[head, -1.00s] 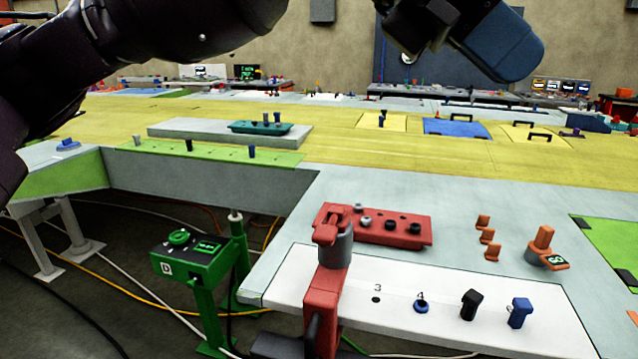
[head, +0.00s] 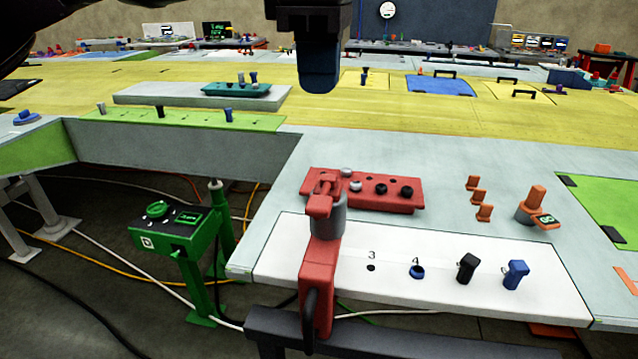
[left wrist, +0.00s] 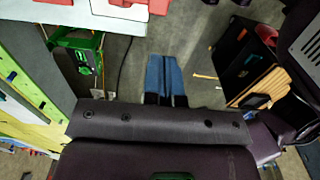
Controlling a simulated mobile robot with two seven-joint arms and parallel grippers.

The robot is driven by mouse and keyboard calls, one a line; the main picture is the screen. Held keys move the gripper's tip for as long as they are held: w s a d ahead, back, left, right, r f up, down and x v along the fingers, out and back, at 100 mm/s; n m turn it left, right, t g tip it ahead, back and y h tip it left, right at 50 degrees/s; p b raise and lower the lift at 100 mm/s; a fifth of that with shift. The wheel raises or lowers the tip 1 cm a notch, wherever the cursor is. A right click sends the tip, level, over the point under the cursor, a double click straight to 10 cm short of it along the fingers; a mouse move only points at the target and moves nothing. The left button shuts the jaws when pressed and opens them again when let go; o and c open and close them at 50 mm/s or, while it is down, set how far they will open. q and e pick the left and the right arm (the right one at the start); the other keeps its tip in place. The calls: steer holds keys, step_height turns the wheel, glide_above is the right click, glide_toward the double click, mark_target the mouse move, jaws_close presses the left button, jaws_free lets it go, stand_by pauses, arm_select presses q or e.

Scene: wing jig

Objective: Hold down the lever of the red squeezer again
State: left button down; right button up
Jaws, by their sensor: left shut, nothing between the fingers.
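The red squeezer (head: 321,270) stands upright at the front edge of the white panel (head: 440,297), left of the hole marked 3. It has a grey collar and a red head on top. A dark curved bar, which may be its lever, shows low on its front side; I cannot tell whether it is pressed. My left gripper (head: 319,85) hangs above the table, high over the squeezer in the picture and apart from it. Its blue fingers point down, closed together and empty. They also show in the left wrist view (left wrist: 166,78). My right gripper is not in view.
Behind the squeezer lies a red block (head: 400,193) with several knobs. Black and blue plugs stand on the white panel's right. An orange post (head: 532,205) and small orange brackets are further right. A green control box (head: 178,228) stands on the floor left of the table.

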mark_target(319, 203)
arm_select(q)
steer(key=shift+f, duration=0.1)
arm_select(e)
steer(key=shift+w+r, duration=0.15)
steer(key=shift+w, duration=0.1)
arm_select(q)
step_height(319, 203, down, 13)
steer(key=shift+f+p, duration=0.2)
steer(key=shift+p, duration=0.5)
steer(key=shift+f, duration=0.25)
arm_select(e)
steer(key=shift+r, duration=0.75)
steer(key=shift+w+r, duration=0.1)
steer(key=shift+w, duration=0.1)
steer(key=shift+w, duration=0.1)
